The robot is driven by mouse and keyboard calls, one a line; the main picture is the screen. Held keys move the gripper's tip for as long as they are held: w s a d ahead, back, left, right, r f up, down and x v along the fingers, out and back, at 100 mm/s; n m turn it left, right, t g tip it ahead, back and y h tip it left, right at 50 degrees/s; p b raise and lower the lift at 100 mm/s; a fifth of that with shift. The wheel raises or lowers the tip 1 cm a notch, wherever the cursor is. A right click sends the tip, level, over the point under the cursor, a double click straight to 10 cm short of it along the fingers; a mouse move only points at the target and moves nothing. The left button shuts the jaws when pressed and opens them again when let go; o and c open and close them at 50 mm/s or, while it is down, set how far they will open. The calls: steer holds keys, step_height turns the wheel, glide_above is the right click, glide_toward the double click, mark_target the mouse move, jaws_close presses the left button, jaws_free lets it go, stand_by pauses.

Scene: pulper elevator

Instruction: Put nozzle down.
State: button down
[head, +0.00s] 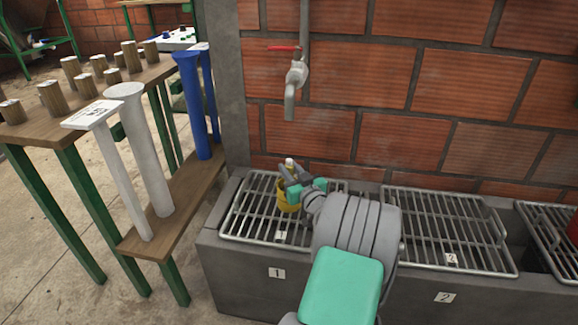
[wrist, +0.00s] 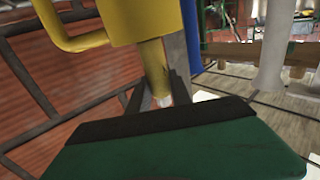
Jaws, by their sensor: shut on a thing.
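The nozzle looks like a yellow piece with a wider body, a side handle and a narrow neck ending in a white tip. In the head view the nozzle (head: 285,195) is over the left part of the metal grate labelled 1 (head: 250,222), white tip up. I cannot tell whether it touches the grate. My gripper (head: 292,180) is shut on it, and my gripper and arm hide part of it. In the wrist view the nozzle (wrist: 150,25) fills the top, and my gripper's grey fingers (wrist: 157,85) sit on both sides of the narrow neck.
A second grate (head: 455,235) lies to the right, with a third at the edge holding something red. A tap (head: 293,85) with a red handle hangs on the brick wall above. Tall white (head: 145,150) and blue (head: 195,100) tubes stand on a wooden shelf at left.

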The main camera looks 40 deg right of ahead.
steer(key=shift+f+b, duration=0.8)
steer(key=shift+f, duration=0.95)
steer(key=c, duration=1.1)
jaws_free()
steer(key=b+v, duration=0.1)
steer(key=v, duration=0.9)
steer(key=shift+b, duration=0.4)
